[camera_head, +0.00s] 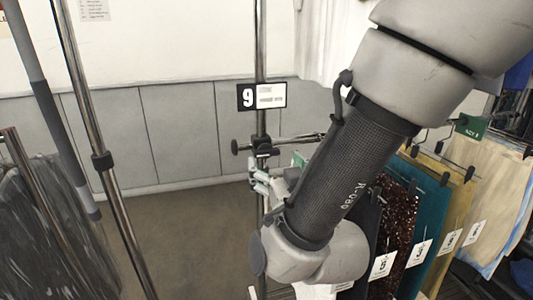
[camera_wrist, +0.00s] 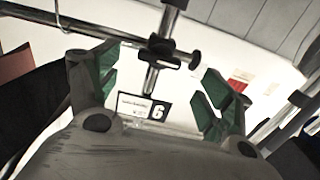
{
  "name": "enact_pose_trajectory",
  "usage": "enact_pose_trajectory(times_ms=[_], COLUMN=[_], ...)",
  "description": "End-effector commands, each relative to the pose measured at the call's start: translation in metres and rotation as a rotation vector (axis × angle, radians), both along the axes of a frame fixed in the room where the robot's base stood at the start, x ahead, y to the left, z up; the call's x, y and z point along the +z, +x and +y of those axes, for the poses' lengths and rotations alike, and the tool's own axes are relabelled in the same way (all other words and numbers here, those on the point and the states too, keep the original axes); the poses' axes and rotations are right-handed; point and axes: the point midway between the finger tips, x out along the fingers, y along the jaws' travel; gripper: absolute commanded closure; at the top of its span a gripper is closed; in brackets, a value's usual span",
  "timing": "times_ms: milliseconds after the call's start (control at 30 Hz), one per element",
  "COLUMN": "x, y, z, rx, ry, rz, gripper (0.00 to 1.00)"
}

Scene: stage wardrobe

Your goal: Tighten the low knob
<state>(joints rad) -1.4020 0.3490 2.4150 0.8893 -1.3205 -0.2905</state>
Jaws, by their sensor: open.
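A dark clamp with a knob (camera_head: 262,146) sits on an upright chrome pole (camera_head: 261,60), below a black-and-white "9" sign (camera_head: 262,96). A small round dark end (camera_head: 236,147) sticks out to its left. In the wrist view, which is upside down, the dark knob (camera_wrist: 164,51) shows on the pole, with the sign (camera_wrist: 145,107) beneath it in the picture. My gripper (camera_head: 262,184) is beside the pole, just below the clamp. Its green-padded fingers (camera_wrist: 157,80) are spread wide and empty. The pole shows between them, and the knob lies apart from both.
Hanging garments with number tags (camera_head: 405,205) fill the right, close to my arm. A dark clothes rack (camera_head: 50,220) and a slanted chrome pole (camera_head: 100,160) stand at the left. The brown floor (camera_head: 185,245) between is clear. A grey panelled wall (camera_head: 170,130) is behind.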

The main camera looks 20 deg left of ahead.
Motion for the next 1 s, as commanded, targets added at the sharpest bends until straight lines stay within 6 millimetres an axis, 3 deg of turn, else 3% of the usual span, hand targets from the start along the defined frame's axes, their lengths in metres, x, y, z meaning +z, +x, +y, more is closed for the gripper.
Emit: enact_pose_trajectory(times_ms=[400,800,1000], x=[0.000,0.001,0.001], y=[0.053,0.063,0.063], z=[0.033,0.039,0.039], rx=[-0.003,0.000,0.000], ry=[0.003,0.003,0.003], rz=[-0.005,-0.005,-0.004], gripper=[0.20,0.20,0.54])
